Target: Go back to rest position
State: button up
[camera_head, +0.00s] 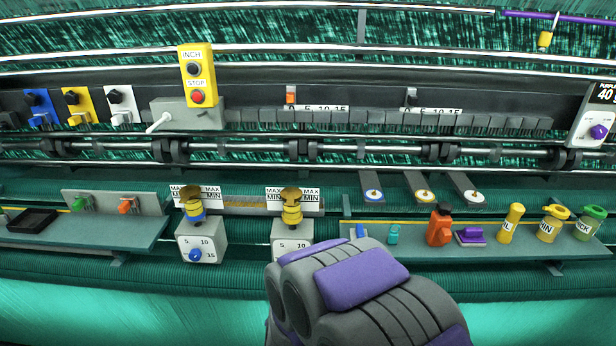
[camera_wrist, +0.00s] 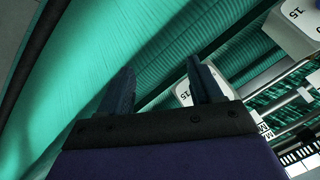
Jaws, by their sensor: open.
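My gripper (camera_wrist: 158,80) shows in the wrist view with its two dark fingers apart and nothing between them. Green netting lies beyond the fingers. In the head view my grey and purple arm rises at the bottom centre, and the gripper itself cannot be made out there. The arm stands in front of the lower machine edge and partly covers the right one of two white dial boxes (camera_head: 291,244).
A left shelf (camera_head: 130,236) holds a black tray (camera_head: 32,219). A right shelf (camera_head: 395,247) holds an orange bottle (camera_head: 439,228), a purple block (camera_head: 470,236) and several labelled containers. A yellow INCH/STOP box (camera_head: 197,76) stands above. Green netting (camera_head: 120,310) hangs below, clear at lower left.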

jog(key=s+d+r+n+g+b, duration=0.1)
jog(key=s+d+r+n+g, duration=0.1)
jog(key=s+d, duration=0.4)
jog(key=s+d+r+n+g+b, duration=0.2)
jog(key=s+d+r+g, duration=0.2)
jog(key=s, duration=1.1)
jog(key=s+d+r+n+g+h+b, duration=0.1)
jog(key=s+d+r+n+g, duration=0.1)
jog(key=s+d+r, duration=0.4)
jog(key=s+d+g, duration=0.1)
jog(key=s+d, duration=0.2)
jog(key=s, duration=0.1)
jog(key=shift+s+d+r+g, duration=0.2)
jog(key=shift+s+r+g, duration=0.05)
jog(key=shift+r+g, duration=0.15)
jog(key=shift+c, duration=0.5)
